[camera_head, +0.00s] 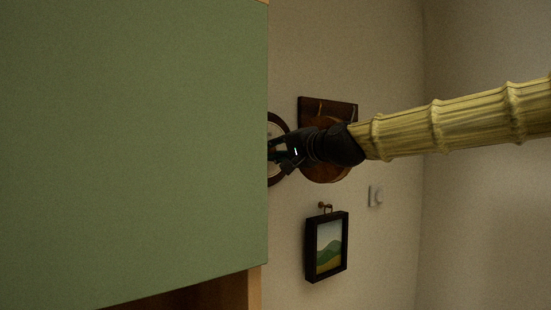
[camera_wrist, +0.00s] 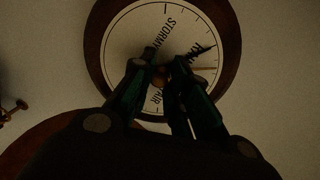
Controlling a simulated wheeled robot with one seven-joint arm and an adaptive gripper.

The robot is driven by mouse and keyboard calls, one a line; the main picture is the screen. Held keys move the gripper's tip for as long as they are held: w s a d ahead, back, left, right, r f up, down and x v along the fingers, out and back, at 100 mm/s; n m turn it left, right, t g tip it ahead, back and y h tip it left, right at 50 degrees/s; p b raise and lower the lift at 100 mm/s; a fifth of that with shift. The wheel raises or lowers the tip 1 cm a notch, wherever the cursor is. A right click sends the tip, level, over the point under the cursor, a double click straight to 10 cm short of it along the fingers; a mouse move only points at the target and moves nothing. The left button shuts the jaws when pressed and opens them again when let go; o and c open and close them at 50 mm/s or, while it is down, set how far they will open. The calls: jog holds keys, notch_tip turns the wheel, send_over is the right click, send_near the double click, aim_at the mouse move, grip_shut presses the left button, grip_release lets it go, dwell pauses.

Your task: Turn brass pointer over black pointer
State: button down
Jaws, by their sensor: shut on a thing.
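The barometer's white dial (camera_wrist: 125,35) with its dark round wooden rim (camera_wrist: 95,45) fills the upper middle of the wrist view. The words STORMY and FAIR show, with part of RAIN. The black pointer (camera_wrist: 203,49) points to the upper right. The thin brass pointer (camera_wrist: 204,68) points right, a small angle below the black one; the pointers are apart. My gripper (camera_wrist: 162,70) is shut on the brass knob (camera_wrist: 160,82) at the dial's centre. The fingers hide part of the dial. In the head view the rim (camera_head: 285,124) shows beside my gripper (camera_head: 276,152).
A green panel (camera_head: 130,140) fills the left of the head view and hides part of the dial. A framed landscape picture (camera_head: 328,248) hangs below my arm. A small white wall fitting (camera_head: 376,196) is to its right. Wall at right is bare.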

jog(key=shift+f+n+b, duration=0.1)
jog(key=shift+n+b, duration=1)
jog(key=shift+n, duration=0.7)
jog(key=c, duration=1.3)
grip_release()
jog(key=shift+c, duration=0.2)
jog(key=shift+s, duration=0.1)
jog(key=v, duration=0.7)
jog(key=shift+s+d, duration=0.15)
jog(key=shift+d, duration=0.05)
